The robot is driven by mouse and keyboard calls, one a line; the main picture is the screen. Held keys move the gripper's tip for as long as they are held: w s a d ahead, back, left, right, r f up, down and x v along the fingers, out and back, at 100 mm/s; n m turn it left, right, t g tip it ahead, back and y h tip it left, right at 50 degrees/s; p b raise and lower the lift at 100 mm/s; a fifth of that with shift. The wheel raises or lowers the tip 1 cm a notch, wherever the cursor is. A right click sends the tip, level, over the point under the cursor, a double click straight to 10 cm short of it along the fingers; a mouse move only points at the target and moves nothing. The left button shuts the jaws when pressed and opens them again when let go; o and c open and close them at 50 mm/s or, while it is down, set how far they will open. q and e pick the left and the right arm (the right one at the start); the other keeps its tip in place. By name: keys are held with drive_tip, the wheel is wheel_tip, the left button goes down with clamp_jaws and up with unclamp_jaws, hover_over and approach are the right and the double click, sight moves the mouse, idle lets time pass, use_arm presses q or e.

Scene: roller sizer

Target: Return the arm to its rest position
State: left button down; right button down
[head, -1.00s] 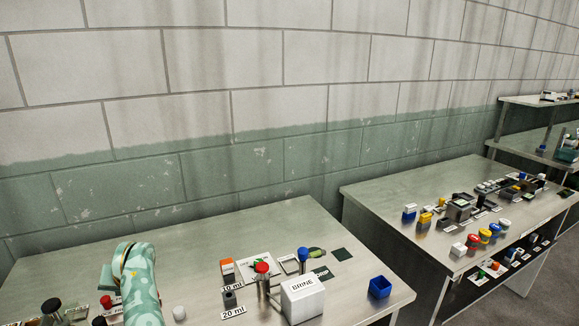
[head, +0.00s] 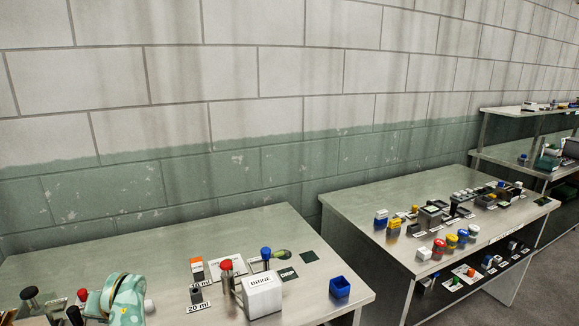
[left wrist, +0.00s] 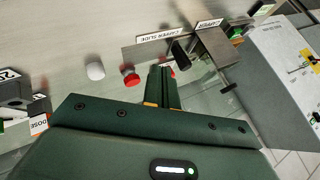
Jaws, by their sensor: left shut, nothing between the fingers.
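My left arm (head: 118,302), patterned in teal and white, is at the lower left of the head view, over the near table's left part. My left gripper (left wrist: 162,72) shows in the left wrist view with its dark fingers shut together and nothing between them. Another red piece is partly hidden behind the fingertips. My right gripper is in neither view.
The near table (head: 240,225) holds a white BRINE box (head: 262,297), red-topped (head: 226,266) and blue-topped (head: 266,254) posts, and a blue cup (head: 340,288). A second table (head: 350,200) with several small items stands to the right. A block wall (head: 300,100) is behind.

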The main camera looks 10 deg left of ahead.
use_arm(q)
drive_tip(key=s+m+y, duration=0.2)
drive_tip(key=s+m, duration=0.1)
drive_tip(key=s, duration=0.6)
drive_tip(key=s+d+f+m+t+h, duration=0.1)
drive_tip(key=s+d+m+t+h, duration=0.6)
drive_tip(key=s+d, duration=1.25)
drive_tip(key=s+d+f+g+h, duration=0.1)
drive_tip(key=d+f+g, duration=0.1)
drive_tip(key=f, duration=0.7)
drive_tip(key=s+d+f+m+g, duration=0.1)
drive_tip(key=d+f+g, duration=0.1)
drive_tip(key=f, duration=0.7)
drive_tip(key=s+d+f+g+h, duration=0.1)
drive_tip(key=s+d+f+g, duration=0.15)
drive_tip(key=f, duration=0.65)
drive_tip(key=s+f+n+g, duration=0.1)
drive_tip(key=s+f, duration=0.6)
drive_tip(key=s, duration=0.2)
drive_tip(key=s+a+f+n+g+h, duration=0.1)
drive_tip(key=s+f+n, duration=0.1)
drive_tip(key=s+f, duration=0.5)
drive_tip(key=s, duration=0.3)
drive_tip(key=shift+g, duration=0.35)
